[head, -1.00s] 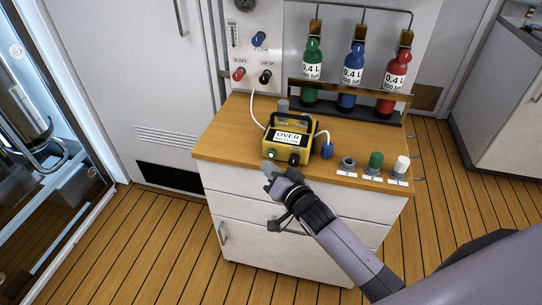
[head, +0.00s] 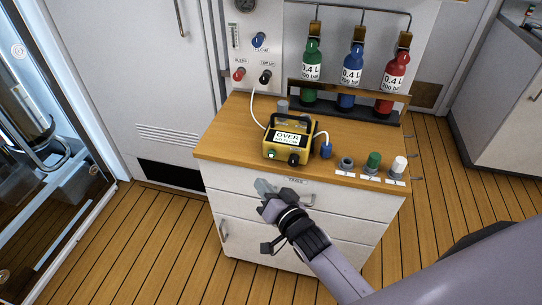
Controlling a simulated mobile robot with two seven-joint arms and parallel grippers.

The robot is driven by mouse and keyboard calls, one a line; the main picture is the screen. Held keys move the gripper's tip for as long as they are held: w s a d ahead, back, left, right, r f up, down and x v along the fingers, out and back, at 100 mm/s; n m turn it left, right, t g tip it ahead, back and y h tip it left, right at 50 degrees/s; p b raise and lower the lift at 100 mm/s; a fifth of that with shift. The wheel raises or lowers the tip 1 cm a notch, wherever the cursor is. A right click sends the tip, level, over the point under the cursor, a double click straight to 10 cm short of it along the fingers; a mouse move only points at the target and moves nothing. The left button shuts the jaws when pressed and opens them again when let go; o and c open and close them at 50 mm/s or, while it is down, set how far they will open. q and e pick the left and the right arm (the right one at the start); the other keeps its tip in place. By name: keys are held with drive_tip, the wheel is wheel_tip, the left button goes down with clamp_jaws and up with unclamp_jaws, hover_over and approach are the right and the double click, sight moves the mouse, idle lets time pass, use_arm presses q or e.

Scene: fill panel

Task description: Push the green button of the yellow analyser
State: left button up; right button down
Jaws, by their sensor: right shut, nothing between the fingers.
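The yellow analyser (head: 287,138) stands on the wooden top of the white cabinet, its display reading "OVER" with smaller text below. Its green button (head: 272,155) shows at the lower left of the front face, uncovered, with a black knob (head: 293,159) to its right. My right gripper (head: 264,188) is shut and empty. It appears just below the counter's front edge in the picture, in front of the drawers, apart from the analyser. My left gripper is not in view.
Green, blue and red bottles (head: 352,68) stand in a rack at the back. A blue fitting (head: 326,150) sits right of the analyser. Grey, green and white caps (head: 373,161) line the counter's right front. A white hose (head: 253,108) runs to the wall panel.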

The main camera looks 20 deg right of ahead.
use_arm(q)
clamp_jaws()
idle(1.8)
